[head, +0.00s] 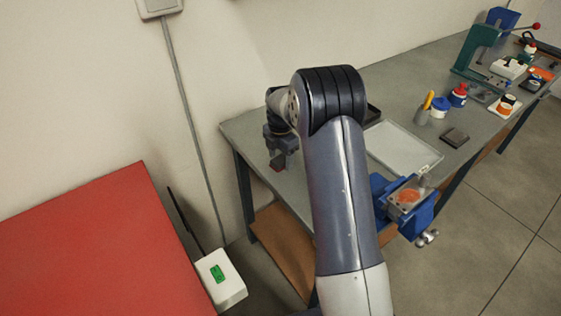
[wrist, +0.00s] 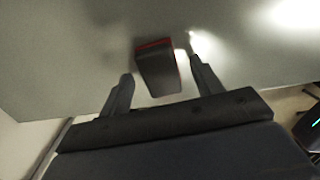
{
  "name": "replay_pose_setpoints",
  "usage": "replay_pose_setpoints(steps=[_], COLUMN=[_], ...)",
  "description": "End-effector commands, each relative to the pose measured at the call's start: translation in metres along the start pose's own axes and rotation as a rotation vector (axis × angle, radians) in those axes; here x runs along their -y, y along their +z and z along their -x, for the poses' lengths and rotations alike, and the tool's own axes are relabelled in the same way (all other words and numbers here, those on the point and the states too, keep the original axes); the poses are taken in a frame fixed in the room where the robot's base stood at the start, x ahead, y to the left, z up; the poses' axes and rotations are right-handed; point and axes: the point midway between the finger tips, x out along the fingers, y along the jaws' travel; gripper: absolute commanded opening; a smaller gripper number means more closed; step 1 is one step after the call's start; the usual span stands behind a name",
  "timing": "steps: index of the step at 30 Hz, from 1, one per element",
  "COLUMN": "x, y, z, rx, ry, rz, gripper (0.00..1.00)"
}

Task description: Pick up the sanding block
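The sanding block, a dark block with a red edge (wrist: 157,72), shows in the wrist view between the two fingers of my gripper (wrist: 158,57). The fingers stand apart on either side of it, with a visible gap at each side. In the head view my gripper (head: 281,155) points down over the left end of the workbench. A small reddish part of the block (head: 277,164) shows just under it; the rest is hidden by the gripper. I cannot tell how far the fingers reach down beside the block.
The grey workbench (head: 240,130) runs along the wall. A pale tray (head: 400,150), a blue vise (head: 420,213), a small dark block (head: 455,137) and a green press (head: 477,50) are to the right. A red surface (head: 100,245) is at the left.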

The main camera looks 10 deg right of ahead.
Motion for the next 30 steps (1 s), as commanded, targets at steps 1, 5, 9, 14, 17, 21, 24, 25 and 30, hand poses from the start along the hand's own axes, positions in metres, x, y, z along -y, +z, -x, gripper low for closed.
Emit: replay_pose_setpoints(steps=[1, 5, 9, 14, 17, 21, 24, 25, 30], x=[0.000, 0.000, 0.000, 0.000, 0.000, 0.000, 0.000, 0.000, -0.001], y=[0.000, 0.000, 0.000, 0.000, 0.000, 0.000, 0.000, 0.000, 0.001], z=[0.000, 0.000, 0.000, 0.000, 0.001, 0.001, 0.001, 0.002, 0.023], rx=[0.000, 0.000, 0.000, 0.000, 0.000, 0.000, 0.000, 0.000, 0.002], ry=[0.000, 0.000, 0.000, 0.000, 0.000, 0.000, 0.000, 0.001, 0.004], rz=[0.000, 0.000, 0.000, 0.000, 0.000, 0.000, 0.000, 0.000, 0.000], gripper=[0.59, 0.48, 0.36, 0.23, 0.15, 0.13, 0.13, 0.13, 0.13])
